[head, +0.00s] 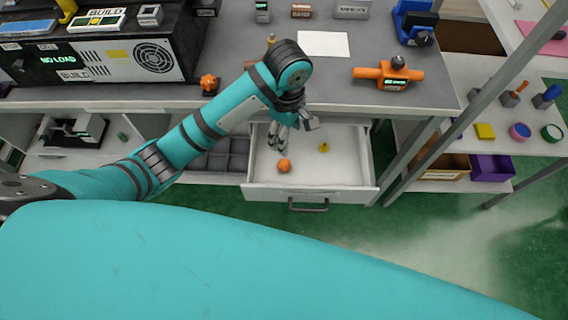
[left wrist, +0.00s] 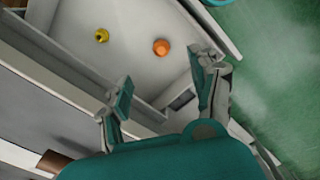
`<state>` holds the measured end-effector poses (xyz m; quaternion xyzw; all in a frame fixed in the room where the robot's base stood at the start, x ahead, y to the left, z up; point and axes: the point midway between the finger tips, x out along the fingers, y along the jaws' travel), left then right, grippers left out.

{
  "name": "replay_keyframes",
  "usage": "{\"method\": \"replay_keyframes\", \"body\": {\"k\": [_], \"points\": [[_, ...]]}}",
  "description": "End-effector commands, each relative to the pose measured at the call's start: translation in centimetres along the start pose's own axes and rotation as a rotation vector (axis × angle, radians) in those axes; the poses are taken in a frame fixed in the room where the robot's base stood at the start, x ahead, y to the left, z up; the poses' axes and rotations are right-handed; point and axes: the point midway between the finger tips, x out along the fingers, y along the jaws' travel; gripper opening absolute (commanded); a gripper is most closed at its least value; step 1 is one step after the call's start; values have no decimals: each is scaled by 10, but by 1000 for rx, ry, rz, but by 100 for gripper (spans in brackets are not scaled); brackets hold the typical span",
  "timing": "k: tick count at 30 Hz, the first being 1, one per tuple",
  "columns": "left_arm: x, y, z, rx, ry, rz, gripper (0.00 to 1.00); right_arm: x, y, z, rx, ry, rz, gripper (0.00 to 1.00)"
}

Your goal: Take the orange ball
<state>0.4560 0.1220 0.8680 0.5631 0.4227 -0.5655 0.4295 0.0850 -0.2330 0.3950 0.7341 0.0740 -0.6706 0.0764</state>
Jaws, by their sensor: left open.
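The orange ball (head: 284,166) lies in the open white drawer (head: 335,189), towards its front left part in the head view. In the left wrist view the ball (left wrist: 161,47) lies on the drawer floor, beyond my fingertips. My left gripper (head: 277,136) is over the back left of the drawer, apart from the ball. In the left wrist view my left gripper (left wrist: 162,88) has its two fingers spread wide with nothing between them. My right gripper is in neither view.
A small yellow object (head: 324,147) lies in the drawer to the right of the ball. The grey worktop (head: 240,45) overhangs the drawer's back. An orange fixture (head: 388,75) sits near the worktop's front edge. A grey divided tray (head: 222,158) is left of the drawer.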

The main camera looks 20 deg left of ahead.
Motion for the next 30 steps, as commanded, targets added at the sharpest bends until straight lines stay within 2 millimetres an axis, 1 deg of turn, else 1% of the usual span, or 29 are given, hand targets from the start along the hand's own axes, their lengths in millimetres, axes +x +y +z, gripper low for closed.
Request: {"method": "replay_keyframes", "body": {"k": [2,5,15,18,21,26,30], "points": [[1,2,-2,-28,9,-8,62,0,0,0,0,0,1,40],[14,1,-3,-38,11,-13,62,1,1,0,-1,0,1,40],[87,0,-4,-36,11,-12,62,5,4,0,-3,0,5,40],[104,1,-4,-36,9,-10,62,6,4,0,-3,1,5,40],[115,1,-4,-35,9,-9,62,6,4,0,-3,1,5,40],[123,1,-4,-35,9,-8,62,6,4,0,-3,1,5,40],[142,1,-7,-34,10,-9,62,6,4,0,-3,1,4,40]]}}
